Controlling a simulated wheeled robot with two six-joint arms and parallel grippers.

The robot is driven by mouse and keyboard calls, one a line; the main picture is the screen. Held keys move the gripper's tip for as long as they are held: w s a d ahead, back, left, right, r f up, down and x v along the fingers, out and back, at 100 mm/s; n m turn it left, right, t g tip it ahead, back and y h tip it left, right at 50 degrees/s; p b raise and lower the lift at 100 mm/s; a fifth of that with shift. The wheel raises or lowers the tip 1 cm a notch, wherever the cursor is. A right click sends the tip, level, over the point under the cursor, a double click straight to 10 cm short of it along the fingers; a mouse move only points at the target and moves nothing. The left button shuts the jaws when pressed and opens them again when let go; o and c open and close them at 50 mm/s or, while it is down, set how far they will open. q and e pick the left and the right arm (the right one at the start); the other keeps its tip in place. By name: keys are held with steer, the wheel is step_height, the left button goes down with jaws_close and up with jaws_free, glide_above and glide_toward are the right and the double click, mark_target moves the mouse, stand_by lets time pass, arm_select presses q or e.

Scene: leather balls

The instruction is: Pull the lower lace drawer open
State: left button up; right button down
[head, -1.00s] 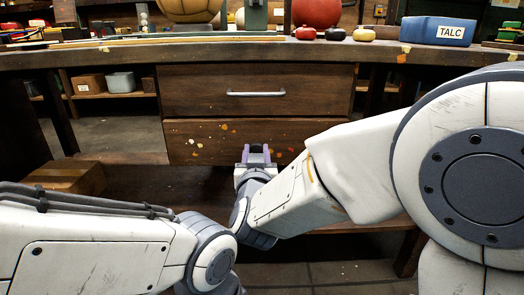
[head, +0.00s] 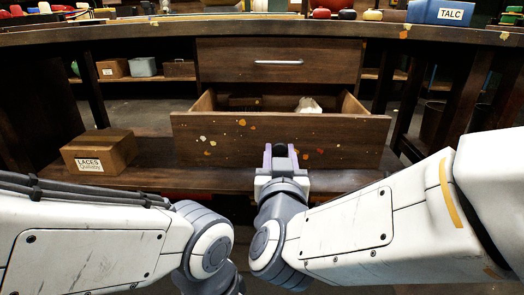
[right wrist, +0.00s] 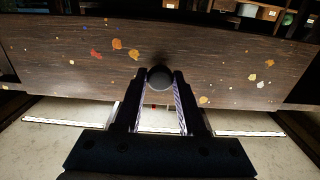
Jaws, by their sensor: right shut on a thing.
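The lower drawer (head: 225,143) stands pulled out under the closed upper drawer (head: 230,68), its wooden front flecked with coloured paint. Its open top shows a pale bundle (head: 308,105) inside at the right; the rest of the inside is dark. My right gripper (head: 280,155) is at the middle of the drawer front, shut on its dark round knob (right wrist: 160,76), which sits between the fingertips in the right wrist view. My left arm comes in from the left in the head view, but its gripper is not visible.
A cardboard box labelled LACES (head: 100,152) sits on the low shelf left of the drawer. The bench top (head: 150,36) above carries a blue TALC box (head: 440,12) and several small coloured items. Small bins (head: 142,67) stand on a shelf behind at the left.

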steer(key=shift+s+a, duration=0.1)
steer(key=shift+s, duration=0.85)
steer(key=c, duration=0.5)
jaws_free()
